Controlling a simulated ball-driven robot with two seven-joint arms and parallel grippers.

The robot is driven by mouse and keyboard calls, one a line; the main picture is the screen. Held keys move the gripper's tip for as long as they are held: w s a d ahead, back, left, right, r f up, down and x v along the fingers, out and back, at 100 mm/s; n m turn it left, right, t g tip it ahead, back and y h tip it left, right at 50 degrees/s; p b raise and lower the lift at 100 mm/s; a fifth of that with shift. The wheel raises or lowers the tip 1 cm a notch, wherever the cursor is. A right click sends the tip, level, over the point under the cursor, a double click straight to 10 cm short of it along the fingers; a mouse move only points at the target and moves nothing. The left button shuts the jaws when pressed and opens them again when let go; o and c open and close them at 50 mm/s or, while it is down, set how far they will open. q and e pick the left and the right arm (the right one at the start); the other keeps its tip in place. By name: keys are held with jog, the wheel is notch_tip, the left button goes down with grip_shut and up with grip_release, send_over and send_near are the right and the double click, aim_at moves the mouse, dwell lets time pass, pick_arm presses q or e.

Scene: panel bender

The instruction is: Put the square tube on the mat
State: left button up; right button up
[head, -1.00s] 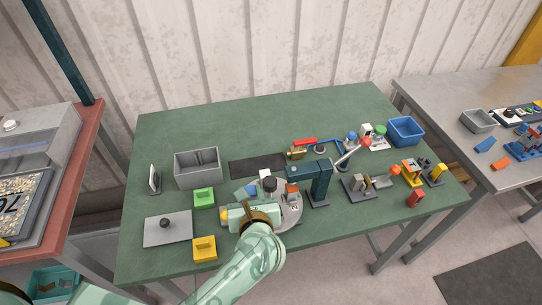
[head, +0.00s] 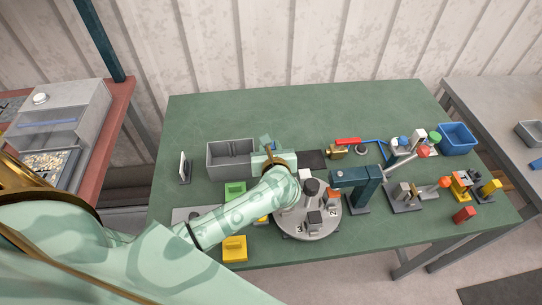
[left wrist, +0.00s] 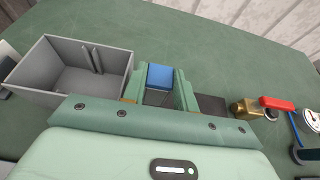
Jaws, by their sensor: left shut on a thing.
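My left gripper (head: 266,146) is above the table, between the grey bin and the dark mat (head: 312,158). In the left wrist view its fingers (left wrist: 159,88) are shut on a blue-faced square piece (left wrist: 160,75), which looks like the square tube. Its lower part looks grey, and its full length is hidden. The mat also shows in the left wrist view (left wrist: 210,104), just right of the fingers. In the head view the gripper and arm hide the held piece and the mat's left part. My right gripper is out of view.
The grey bin (head: 231,154) is close on the gripper's left. The round numbered turntable (head: 306,222) and a dark teal press (head: 357,182) stand in front and to the right. A red-handled brass valve (head: 341,150) is right of the mat. The table behind is clear.

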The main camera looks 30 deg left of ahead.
pick_arm(q)
jog(key=shift+w+a+f, duration=0.2)
jog(key=shift+w+f, duration=0.2)
jog(key=shift+f, duration=0.25)
jog(key=f, duration=0.1)
jog(key=f+b, duration=0.1)
jog(key=f, duration=0.1)
jog(key=shift+w+a+f, duration=0.15)
jog(key=shift+a+f, duration=0.05)
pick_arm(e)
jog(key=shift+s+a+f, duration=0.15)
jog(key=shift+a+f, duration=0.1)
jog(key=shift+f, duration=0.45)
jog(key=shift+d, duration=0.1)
pick_arm(q)
jog(key=shift+f, duration=0.1)
jog(key=o, duration=0.7)
jog(key=shift+o, duration=0.3)
jog(key=shift+d, duration=0.1)
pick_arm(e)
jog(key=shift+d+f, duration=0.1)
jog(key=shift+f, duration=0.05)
